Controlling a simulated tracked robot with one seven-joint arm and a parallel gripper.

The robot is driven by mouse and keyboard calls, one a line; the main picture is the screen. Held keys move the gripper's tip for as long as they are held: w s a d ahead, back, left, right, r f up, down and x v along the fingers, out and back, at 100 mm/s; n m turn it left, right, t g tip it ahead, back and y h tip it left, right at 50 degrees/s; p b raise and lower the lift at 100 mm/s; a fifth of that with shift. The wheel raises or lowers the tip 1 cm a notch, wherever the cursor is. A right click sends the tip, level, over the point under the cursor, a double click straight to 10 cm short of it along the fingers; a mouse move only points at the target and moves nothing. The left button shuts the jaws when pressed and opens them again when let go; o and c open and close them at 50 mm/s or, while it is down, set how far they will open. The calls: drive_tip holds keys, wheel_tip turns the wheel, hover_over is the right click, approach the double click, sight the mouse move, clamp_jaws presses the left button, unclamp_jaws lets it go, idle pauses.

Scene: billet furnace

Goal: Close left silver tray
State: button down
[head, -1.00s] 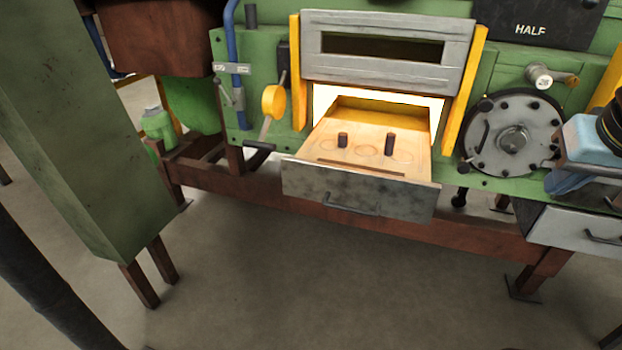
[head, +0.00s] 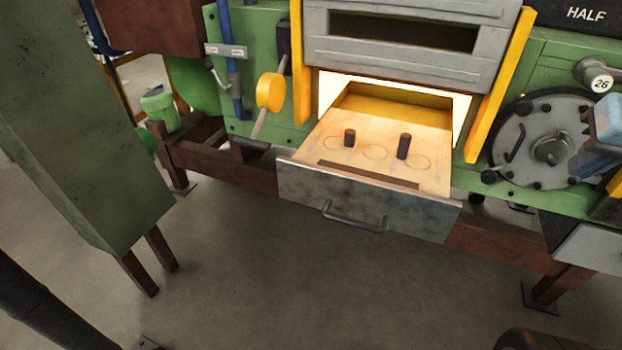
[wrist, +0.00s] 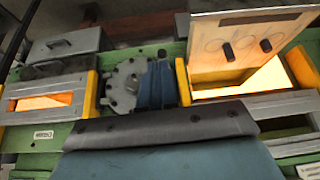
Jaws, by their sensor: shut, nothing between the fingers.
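The left silver tray (head: 370,208) is pulled out of the glowing furnace opening in the middle of the head view. It has a scuffed grey front, a dark bar handle (head: 354,218) and a pale top with round marks and two dark pegs. In the tilted wrist view, the same tray (wrist: 225,60) shows at upper right. My blue gripper (wrist: 155,85) shows in the wrist view in front of the round bolted plate, shut and empty. In the head view, only a blue part of it shows at the right edge, apart from the tray, to its right.
A second grey tray (head: 597,252) with a handle (wrist: 62,43) is at the right edge. The grey furnace door (head: 400,40) is raised above the left tray. A yellow-knobbed lever (head: 270,92) stands left of it. A green cabinet (head: 75,130) stands left. The floor ahead is clear.

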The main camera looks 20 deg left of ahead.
sight(306, 187)
drive_tip(key=shift+a, duration=0.15)
drive_tip(key=w+a+f+n+h, duration=0.5)
drive_tip(key=a+f+n, duration=0.3)
drive_tip(key=n, duration=0.6)
drive_tip(key=w+a+f+n+h, duration=0.55)
drive_tip(key=a+n, duration=0.45)
drive_tip(key=n, duration=0.4)
drive_tip(key=s+a+f+n+t+y, duration=0.3)
drive_tip(key=s+a+f+n+t, duration=0.15)
drive_tip(key=a+n, duration=0.4)
drive_tip(key=s+a+f+n+t+y, duration=0.35)
drive_tip(key=a+f+n, duration=0.25)
drive_tip(key=a+n, duration=0.3)
drive_tip(key=s+a+f+n+t+y, duration=0.35)
drive_tip(key=s+a+f+n, duration=0.2)
drive_tip(key=a+n, duration=0.35)
drive_tip(key=shift+m+t+h, duration=0.35)
drive_tip(key=shift+m+t, duration=0.1)
drive_tip(key=shift+m, duration=0.2)
drive_tip(key=w, duration=1.4)
drive_tip(key=shift+w+f, duration=0.1)
drive_tip(key=shift+f, duration=0.05)
